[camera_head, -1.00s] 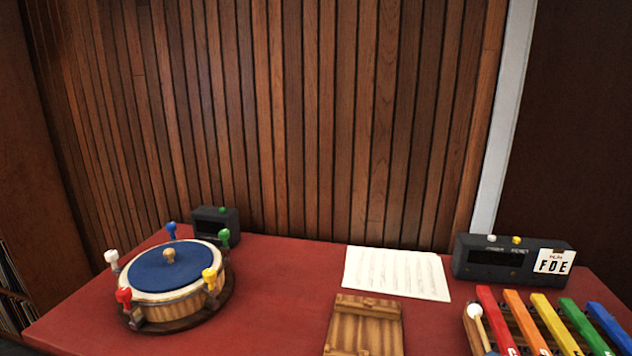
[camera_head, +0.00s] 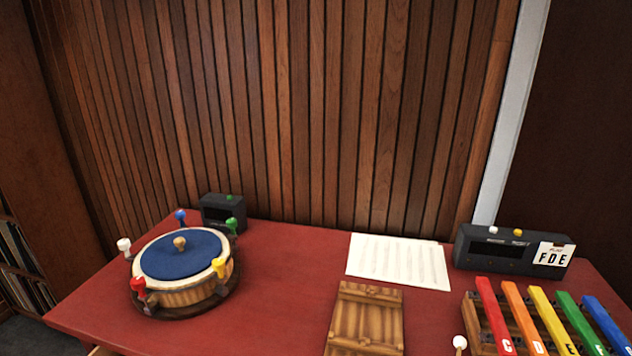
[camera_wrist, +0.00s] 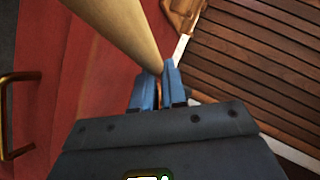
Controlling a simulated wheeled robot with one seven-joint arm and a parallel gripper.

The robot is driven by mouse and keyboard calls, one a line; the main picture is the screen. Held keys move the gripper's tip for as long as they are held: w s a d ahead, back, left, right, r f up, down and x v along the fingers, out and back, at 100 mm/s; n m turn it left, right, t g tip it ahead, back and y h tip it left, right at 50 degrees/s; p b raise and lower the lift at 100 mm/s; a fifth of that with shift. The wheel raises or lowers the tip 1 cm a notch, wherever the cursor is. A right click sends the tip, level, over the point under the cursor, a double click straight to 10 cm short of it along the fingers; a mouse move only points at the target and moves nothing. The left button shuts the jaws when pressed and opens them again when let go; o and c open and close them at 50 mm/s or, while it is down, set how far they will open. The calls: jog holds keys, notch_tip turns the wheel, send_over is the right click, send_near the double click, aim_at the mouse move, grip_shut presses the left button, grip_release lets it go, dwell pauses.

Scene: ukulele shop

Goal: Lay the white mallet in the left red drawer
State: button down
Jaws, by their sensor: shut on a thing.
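The white mallet's round head (camera_head: 460,342) shows at the bottom edge of the head view, just left of the xylophone. In the wrist view my gripper (camera_wrist: 160,92) is shut on the mallet's pale stick (camera_wrist: 122,28); the mallet head is not in that view. My gripper is outside the head view. A red front (camera_wrist: 75,75) with a brass handle (camera_wrist: 8,118) is at the left of the wrist view; I cannot tell which drawer it belongs to. A sliver of pale wood (camera_head: 100,351) shows below the table's front edge at lower left, possibly a drawer rim.
The red table (camera_head: 285,290) carries a blue-topped drum (camera_head: 180,258), a dark box (camera_head: 222,212), sheet music (camera_head: 398,262), a wooden board (camera_head: 366,318), a dark device with a card (camera_head: 495,252) and a xylophone (camera_head: 550,315). A slatted wall (camera_head: 300,110) stands behind.

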jog(key=shift+m+h, duration=0.4)
jog(key=shift+h, duration=0.1)
jog(key=a, duration=0.1)
jog(key=a+f+p, duration=0.1)
jog(key=a, duration=0.3)
jog(key=shift+f+p, duration=0.3)
jog(key=shift+w+a, duration=0.15)
jog(key=shift+a, duration=0.55)
